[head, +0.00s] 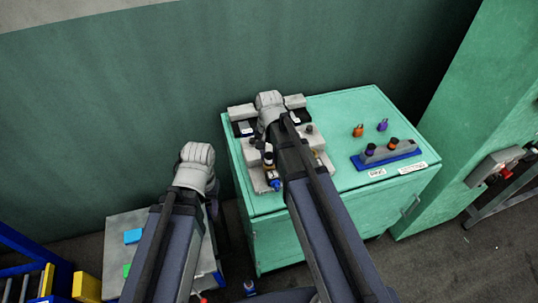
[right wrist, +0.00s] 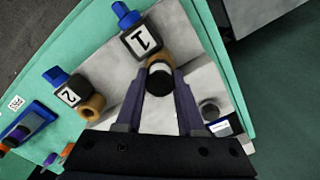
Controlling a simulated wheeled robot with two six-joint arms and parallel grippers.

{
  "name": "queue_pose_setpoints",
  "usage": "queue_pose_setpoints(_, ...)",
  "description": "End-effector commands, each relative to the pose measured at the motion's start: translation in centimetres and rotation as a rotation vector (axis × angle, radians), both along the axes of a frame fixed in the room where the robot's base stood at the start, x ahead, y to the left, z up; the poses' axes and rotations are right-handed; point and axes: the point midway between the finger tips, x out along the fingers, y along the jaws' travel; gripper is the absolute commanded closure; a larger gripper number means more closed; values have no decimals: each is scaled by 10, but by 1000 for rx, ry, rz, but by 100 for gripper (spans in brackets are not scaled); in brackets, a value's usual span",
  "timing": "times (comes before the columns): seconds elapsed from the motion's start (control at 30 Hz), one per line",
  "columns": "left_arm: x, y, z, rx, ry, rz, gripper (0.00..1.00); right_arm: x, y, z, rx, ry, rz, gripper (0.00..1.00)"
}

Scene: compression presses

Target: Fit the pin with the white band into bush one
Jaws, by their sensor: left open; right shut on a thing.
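The pin with the white band (right wrist: 159,78) is dark-topped and held between the fingertips of my right gripper (right wrist: 160,84) in the right wrist view. It sits at bush one, beside the plate marked 1 (right wrist: 142,40); a tan rim shows around its far side. How deep it sits cannot be told. Bush two (right wrist: 93,106), a tan ring, stands to the left beside the plate marked 2 (right wrist: 69,94).
The green bench (head: 340,195) carries a blue-based rack (head: 390,157) with dark and orange parts, plus an orange piece (head: 358,130) and a purple piece (head: 382,125). A grey side table (head: 120,228) holds blue and green blocks.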

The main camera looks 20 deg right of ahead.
Motion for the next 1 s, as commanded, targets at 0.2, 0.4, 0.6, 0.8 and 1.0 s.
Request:
queue_pose_setpoints(0.2, 0, 0, -5, 0, 0, 0, 50, 0, 0, -5, 0, 0, 0, 60)
queue_pose_setpoints(0.4, 0, 0, -4, 0, 0, 0, 50, 0, 0, -4, 0, 0, 0, 38)
queue_pose_setpoints(0.6, 0, 0, -4, 0, 0, 0, 50, 0, 0, -4, 0, 0, 0, 28)
queue_pose_setpoints(0.8, 0, 0, -3, 0, 0, 0, 50, 0, 0, -3, 0, 0, 0, 28)
queue_pose_setpoints(1.0, 0, 0, 8, 0, 0, 0, 50, 0, 0, 8, 0, 0, 0, 28)
